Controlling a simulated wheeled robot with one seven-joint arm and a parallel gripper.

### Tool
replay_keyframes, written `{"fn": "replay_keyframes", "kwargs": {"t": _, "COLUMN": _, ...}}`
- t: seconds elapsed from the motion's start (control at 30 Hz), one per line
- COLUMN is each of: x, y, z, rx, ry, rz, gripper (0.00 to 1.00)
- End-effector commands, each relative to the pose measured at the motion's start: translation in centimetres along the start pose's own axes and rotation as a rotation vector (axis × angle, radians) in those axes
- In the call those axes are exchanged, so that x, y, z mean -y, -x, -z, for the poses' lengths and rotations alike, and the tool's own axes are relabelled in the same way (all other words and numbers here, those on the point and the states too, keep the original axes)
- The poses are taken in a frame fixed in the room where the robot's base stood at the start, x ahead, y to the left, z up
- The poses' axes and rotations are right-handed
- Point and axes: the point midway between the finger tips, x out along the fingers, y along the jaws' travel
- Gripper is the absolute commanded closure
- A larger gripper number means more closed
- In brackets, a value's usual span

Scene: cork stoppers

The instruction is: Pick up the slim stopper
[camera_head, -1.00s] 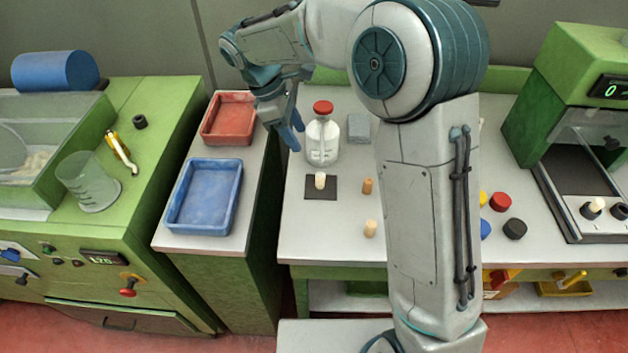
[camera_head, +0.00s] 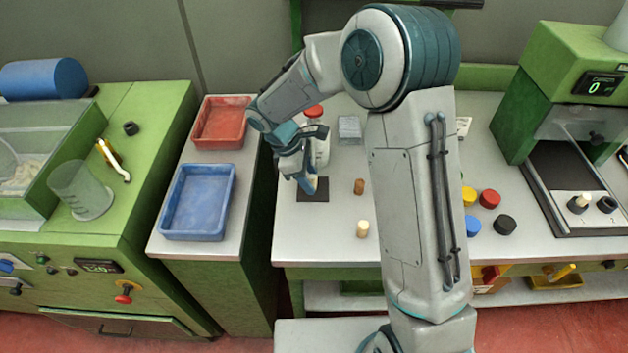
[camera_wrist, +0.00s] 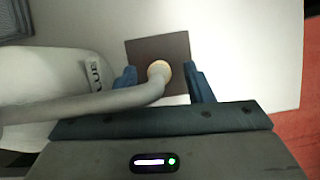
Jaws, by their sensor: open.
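A pale stopper (camera_wrist: 159,68) stands on a small dark square mat (camera_wrist: 174,48) in the wrist view, seen from above as a round top. My gripper (camera_wrist: 163,82) is open, with one blue finger on each side of it; contact cannot be told. In the head view my gripper (camera_head: 310,188) is low over the mat (camera_head: 318,196) and hides that stopper. A brown stopper (camera_head: 359,186) and a pale stopper (camera_head: 362,229) stand to the right on the bench. I cannot tell from size alone which one is the slim one.
A red-capped bottle (camera_head: 318,150) stands right behind my gripper. In the wrist view a grey curved tube (camera_wrist: 110,102) crosses close to the stopper. A red tray (camera_head: 221,122) and blue tray (camera_head: 198,202) lie left. Colored caps (camera_head: 489,198) and a scale (camera_head: 575,175) are right.

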Motion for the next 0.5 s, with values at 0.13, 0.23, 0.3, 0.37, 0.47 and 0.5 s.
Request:
{"fn": "replay_keyframes", "kwargs": {"t": 0.13, "x": 0.01, "y": -0.33, "z": -0.01, "rx": 0.000, "ry": 0.001, "rz": 0.000, "gripper": 0.53}}
{"fn": "replay_keyframes", "kwargs": {"t": 0.23, "x": 0.00, "y": -0.31, "z": -0.01, "rx": 0.000, "ry": 0.000, "rz": 0.000, "gripper": 0.53}}
{"fn": "replay_keyframes", "kwargs": {"t": 0.3, "x": 0.00, "y": -0.29, "z": -0.01, "rx": 0.000, "ry": 0.000, "rz": 0.000, "gripper": 0.67}}
{"fn": "replay_keyframes", "kwargs": {"t": 0.37, "x": 0.00, "y": -0.29, "z": -0.01, "rx": 0.000, "ry": 0.000, "rz": 0.000, "gripper": 0.83}}
{"fn": "replay_keyframes", "kwargs": {"t": 0.47, "x": -0.01, "y": -0.27, "z": -0.01, "rx": 0.000, "ry": 0.000, "rz": -0.001, "gripper": 1.00}}
{"fn": "replay_keyframes", "kwargs": {"t": 0.5, "x": -0.01, "y": -0.27, "z": -0.01, "rx": 0.000, "ry": 0.000, "rz": -0.001, "gripper": 1.00}}
